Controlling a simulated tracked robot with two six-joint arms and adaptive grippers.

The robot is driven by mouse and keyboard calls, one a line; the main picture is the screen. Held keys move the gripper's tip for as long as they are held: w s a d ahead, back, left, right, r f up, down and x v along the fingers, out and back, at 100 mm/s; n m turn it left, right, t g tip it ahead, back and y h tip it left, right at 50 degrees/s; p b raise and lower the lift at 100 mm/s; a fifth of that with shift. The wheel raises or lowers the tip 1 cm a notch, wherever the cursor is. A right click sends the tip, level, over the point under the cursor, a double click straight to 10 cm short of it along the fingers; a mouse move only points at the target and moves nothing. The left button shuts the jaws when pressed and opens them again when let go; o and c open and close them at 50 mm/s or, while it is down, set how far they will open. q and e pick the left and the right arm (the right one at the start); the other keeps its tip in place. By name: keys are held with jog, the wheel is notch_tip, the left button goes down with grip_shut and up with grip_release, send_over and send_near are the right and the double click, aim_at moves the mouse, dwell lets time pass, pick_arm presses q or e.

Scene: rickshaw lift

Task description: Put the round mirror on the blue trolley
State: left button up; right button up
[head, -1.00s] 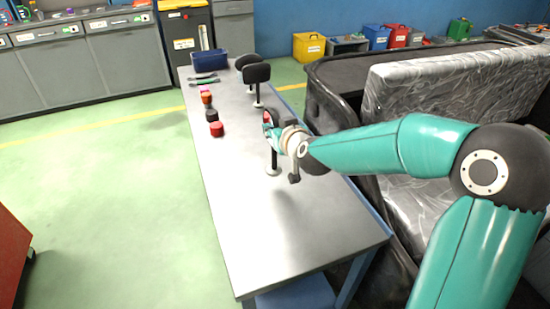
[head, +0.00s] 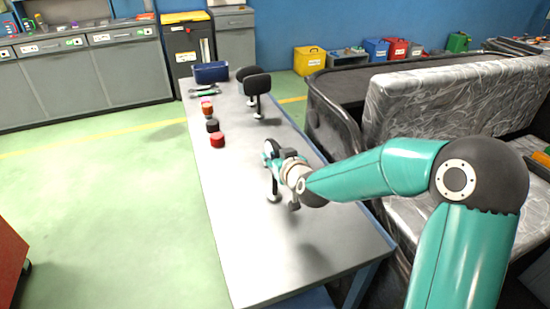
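I cannot make out a blue trolley apart from the table's blue frame. My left gripper is not in view.
The steel table (head: 250,220) also holds two black mirrors on stands, the nearer one rectangular (head: 257,84), several jars including a red one (head: 217,140), and a blue bin (head: 210,72). A wrapped seat (head: 440,95) stands close on the right. Green floor is open on the left.

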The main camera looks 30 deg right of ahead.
jog(key=shift+r, duration=0.1)
jog(key=v, duration=1.2)
dwell(0.4)
